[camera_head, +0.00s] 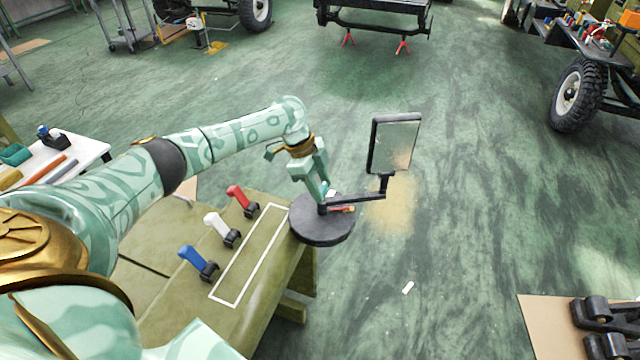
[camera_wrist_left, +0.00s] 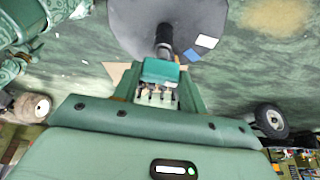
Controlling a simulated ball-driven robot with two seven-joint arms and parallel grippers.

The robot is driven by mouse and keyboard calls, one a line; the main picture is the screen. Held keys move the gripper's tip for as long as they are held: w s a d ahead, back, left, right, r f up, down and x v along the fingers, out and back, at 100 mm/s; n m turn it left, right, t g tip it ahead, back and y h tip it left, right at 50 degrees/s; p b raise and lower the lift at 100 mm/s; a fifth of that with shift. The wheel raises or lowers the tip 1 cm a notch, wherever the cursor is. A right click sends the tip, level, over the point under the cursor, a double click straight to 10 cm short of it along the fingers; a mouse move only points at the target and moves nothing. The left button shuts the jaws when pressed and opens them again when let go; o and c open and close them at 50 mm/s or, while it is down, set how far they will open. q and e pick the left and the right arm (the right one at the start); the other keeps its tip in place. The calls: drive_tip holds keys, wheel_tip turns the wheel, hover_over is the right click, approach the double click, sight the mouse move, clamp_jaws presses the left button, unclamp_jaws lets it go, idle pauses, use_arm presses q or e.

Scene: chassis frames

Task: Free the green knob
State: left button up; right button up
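A round dark base (camera_head: 321,222) stands at the far right corner of the olive bench, with a black arm carrying a square mirror (camera_head: 394,145). My left gripper (camera_head: 321,193) points down over this base. In the left wrist view its two green fingers (camera_wrist_left: 160,82) are close together on either side of a teal-green block, which looks like the green knob (camera_wrist_left: 160,70), in front of a black post (camera_wrist_left: 164,38) on the base (camera_wrist_left: 170,18). The knob fills the gap between the fingers. In the head view it is mostly hidden by the fingers. My right gripper is not in view.
Red (camera_head: 240,197), white (camera_head: 217,223) and blue (camera_head: 193,259) levers stand in a row on the bench (camera_head: 262,275), beside a white outlined rectangle. A white side table (camera_head: 85,150) is at left. The floor beyond is largely clear.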

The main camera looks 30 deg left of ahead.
use_arm(q)
drive_tip(key=shift+r, duration=0.1)
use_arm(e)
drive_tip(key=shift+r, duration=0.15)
